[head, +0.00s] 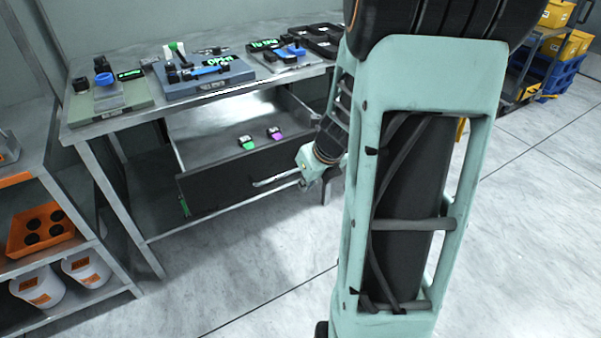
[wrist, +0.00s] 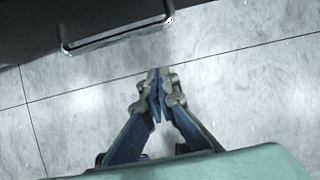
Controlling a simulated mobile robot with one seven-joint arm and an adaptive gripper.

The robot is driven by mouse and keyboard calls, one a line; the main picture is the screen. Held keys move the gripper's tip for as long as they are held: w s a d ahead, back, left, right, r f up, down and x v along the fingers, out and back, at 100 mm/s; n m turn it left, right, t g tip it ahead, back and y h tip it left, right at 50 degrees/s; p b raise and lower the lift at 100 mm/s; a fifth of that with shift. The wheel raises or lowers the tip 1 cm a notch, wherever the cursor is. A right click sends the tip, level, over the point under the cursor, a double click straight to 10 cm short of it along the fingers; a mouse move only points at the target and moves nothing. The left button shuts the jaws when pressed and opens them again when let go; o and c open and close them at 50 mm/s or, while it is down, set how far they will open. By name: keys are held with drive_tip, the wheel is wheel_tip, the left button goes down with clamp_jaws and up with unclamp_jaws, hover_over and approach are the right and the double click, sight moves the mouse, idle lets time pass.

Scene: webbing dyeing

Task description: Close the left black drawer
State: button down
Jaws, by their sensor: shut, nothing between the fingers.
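The left black drawer (head: 235,182) hangs under the metal workbench and is pulled out, its inside showing. A green item (head: 247,143) and a purple item (head: 274,133) lie in it. Its bar handle (head: 277,178) sits on the front panel. In the wrist view the handle (wrist: 118,33) is at the upper left, beside the dark drawer front (wrist: 30,30). My gripper (wrist: 158,88) is shut and empty, over the floor, apart from the handle. In the head view my wrist is just right of the handle, and the fingertips are hard to make out.
The workbench top (head: 130,125) carries several devices with green displays. A shelf with an orange tray (head: 43,228) and white buckets (head: 38,287) stands at the left. Yellow bins (head: 572,45) stand at the far right. The floor (head: 240,270) before the drawer is clear.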

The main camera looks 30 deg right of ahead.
drive_tip(key=w, duration=0.1)
drive_tip(key=w+r, duration=0.1)
drive_tip(key=w, duration=0.1)
drive_tip(key=shift+w+r, duration=0.1)
drive_tip(key=shift+w, duration=0.2)
